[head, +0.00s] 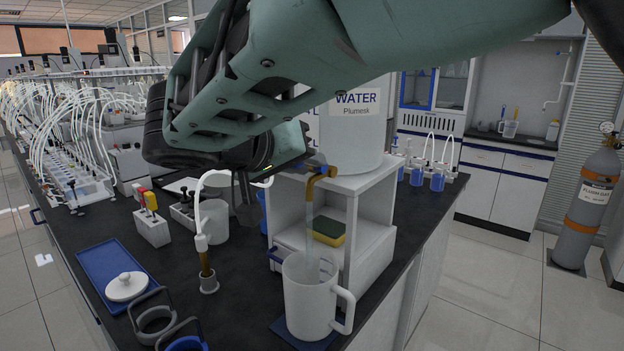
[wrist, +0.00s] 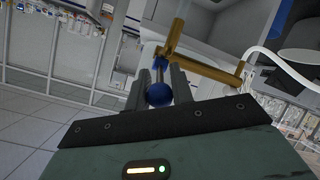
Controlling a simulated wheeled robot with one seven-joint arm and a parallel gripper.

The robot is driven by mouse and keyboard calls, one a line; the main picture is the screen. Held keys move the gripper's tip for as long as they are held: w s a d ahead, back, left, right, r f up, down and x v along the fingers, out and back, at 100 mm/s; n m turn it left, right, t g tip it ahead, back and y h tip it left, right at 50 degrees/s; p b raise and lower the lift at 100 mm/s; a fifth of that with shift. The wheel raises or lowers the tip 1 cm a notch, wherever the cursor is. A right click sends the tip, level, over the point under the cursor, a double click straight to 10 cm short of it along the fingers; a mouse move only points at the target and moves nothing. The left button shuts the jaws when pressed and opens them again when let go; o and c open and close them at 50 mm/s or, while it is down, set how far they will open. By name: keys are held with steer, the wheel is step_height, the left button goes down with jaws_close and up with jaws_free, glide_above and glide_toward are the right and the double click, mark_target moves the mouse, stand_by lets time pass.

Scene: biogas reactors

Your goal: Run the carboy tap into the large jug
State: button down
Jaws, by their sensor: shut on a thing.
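The carboy (head: 352,140), labelled WATER, stands on a white shelf unit, its upper part hidden by my arm. Its brass tap (head: 318,178) sticks out at the front and also shows in the wrist view (wrist: 205,65). A pale stream (head: 309,235) runs from the spout into the large white jug (head: 312,305) below. The water level inside cannot be seen. My gripper (wrist: 160,80) is shut on the blue ball knob (wrist: 159,95) of the tap lever. In the head view, my arm and gripper body hide that grip.
The white shelf unit (head: 370,240) holds a yellow-green sponge (head: 328,231). The jug stands on a blue mat (head: 282,328) near the bench's front edge. A white tube in a brown-filled cylinder (head: 207,272), a blue tray (head: 105,268) and a white lid (head: 126,286) are left.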

steer(key=shift+a+f+t+b, duration=0.1)
steer(key=shift+t+b, duration=0.2)
steer(key=c, duration=1.2)
jaws_free()
steer(key=shift+c, duration=0.2)
